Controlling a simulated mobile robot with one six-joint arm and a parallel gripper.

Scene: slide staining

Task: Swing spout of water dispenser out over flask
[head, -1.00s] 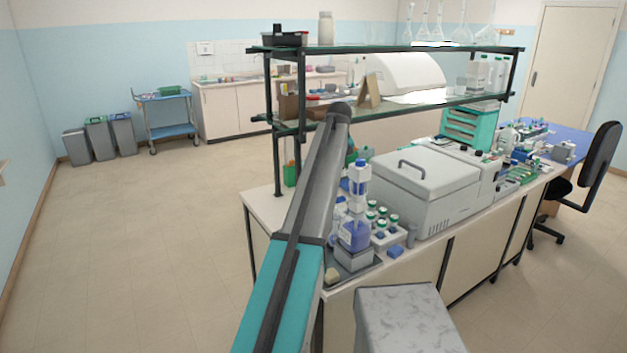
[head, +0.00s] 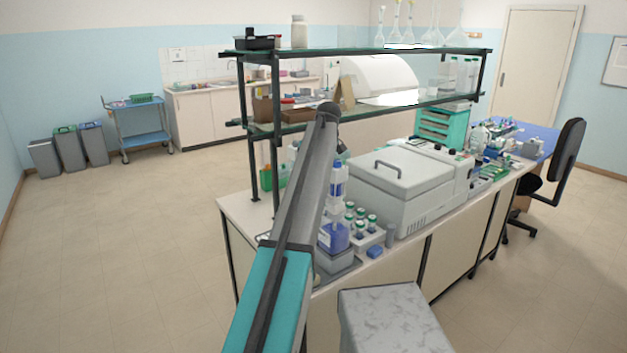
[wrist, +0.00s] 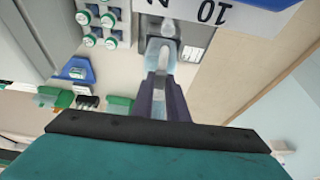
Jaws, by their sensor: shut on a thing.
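A tall bottle-like unit with a white and blue upper part (head: 337,186) and a blue-filled lower vessel (head: 335,236) stands on a grey block (head: 335,261) at the bench's near corner; I take it for the water dispenser. My arm covers its left side, and I cannot make out its spout or a separate flask in the head view. In the wrist view, my gripper (wrist: 161,50) is shut on a pale, partly see-through piece that looks like the spout, mostly hidden by the fingers. A white face marked "10" (wrist: 240,12) lies just beyond the fingertips.
A rack of green-capped bottles (head: 362,228) stands right of the dispenser and shows in the wrist view (wrist: 98,22). A blue item (head: 375,251) lies before it. A large grey lidded machine (head: 405,190) stands farther right. A glass shelf (head: 370,52) spans the bench above.

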